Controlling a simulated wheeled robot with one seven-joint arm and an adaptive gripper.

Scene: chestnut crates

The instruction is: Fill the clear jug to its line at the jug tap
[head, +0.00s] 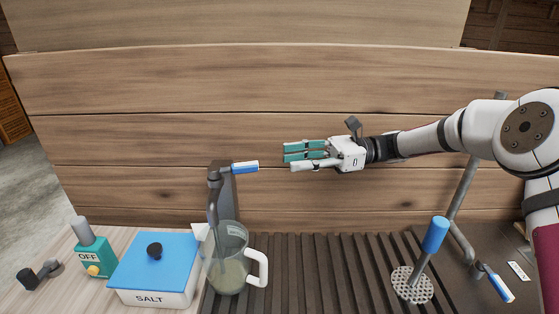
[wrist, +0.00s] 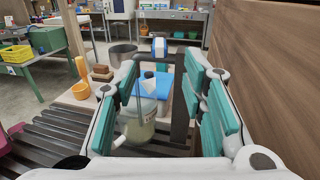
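The clear jug (head: 228,262) stands upright on the slatted drain under the jug tap (head: 214,185), its handle to the right. Cloudy pale liquid fills its lower part; I cannot make out the fill line. The tap's blue-and-white lever (head: 245,167) points right, towards my gripper. My gripper (head: 287,157) is open and empty, raised just right of the lever and apart from it. In the wrist view the jug (wrist: 138,125) and the lever (wrist: 159,48) show between the spread teal fingers (wrist: 162,105).
A blue-topped perforated tool (head: 413,284) and another blue-and-white handle (head: 497,283) are at the right. A wooden wall (head: 330,90) rises behind. The middle slats are clear.

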